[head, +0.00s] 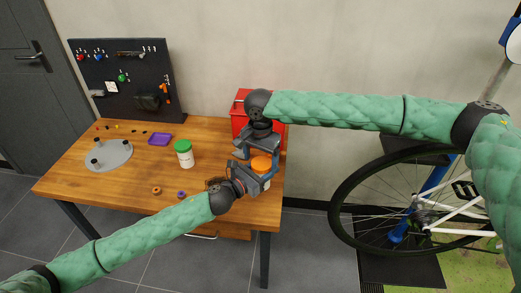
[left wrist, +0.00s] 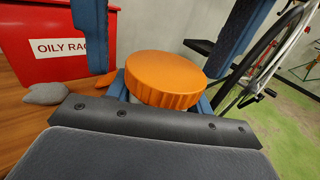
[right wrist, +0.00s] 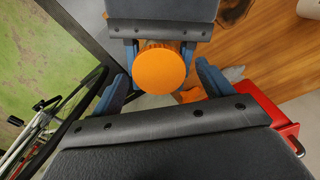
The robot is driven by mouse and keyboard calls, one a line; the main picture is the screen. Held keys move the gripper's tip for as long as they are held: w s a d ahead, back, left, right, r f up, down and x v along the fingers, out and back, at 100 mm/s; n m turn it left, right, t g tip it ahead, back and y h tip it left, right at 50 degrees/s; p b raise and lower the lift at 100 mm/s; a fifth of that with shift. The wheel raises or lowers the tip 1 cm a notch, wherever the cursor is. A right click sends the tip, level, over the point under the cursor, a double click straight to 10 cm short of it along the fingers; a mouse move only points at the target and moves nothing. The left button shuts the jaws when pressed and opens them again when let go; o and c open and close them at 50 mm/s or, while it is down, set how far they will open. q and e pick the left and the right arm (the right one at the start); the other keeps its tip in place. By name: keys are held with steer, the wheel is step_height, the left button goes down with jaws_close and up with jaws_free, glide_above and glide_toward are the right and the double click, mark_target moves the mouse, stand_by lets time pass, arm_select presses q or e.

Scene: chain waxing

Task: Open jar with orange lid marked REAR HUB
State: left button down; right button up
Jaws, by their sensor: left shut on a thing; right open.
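The jar with the orange lid (head: 261,164) is at the right end of the wooden table. Its ribbed lid also shows in the left wrist view (left wrist: 166,80) and from above in the right wrist view (right wrist: 160,70). The lid is on the jar; no marking is readable. My left gripper (head: 250,182) is shut on the jar body below the lid. My right gripper (head: 255,152) is above the jar, pointing down. Its open fingers (right wrist: 160,82) stand on either side of the lid, apart from it.
A red OILY RAGS bin (left wrist: 62,40) stands close behind the jar. A green-lidded white jar (head: 184,153), a purple tray (head: 160,139), a grey round plate (head: 108,156) and small rings (head: 157,190) lie to the left. A bicycle wheel (head: 395,205) stands right of the table.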

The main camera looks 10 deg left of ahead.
steer(key=shift+f, duration=0.45)
steer(key=c, duration=1)
steer(key=shift+n, duration=1.7)
steer(key=o, duration=1.1)
steer(key=shift+r, duration=0.15)
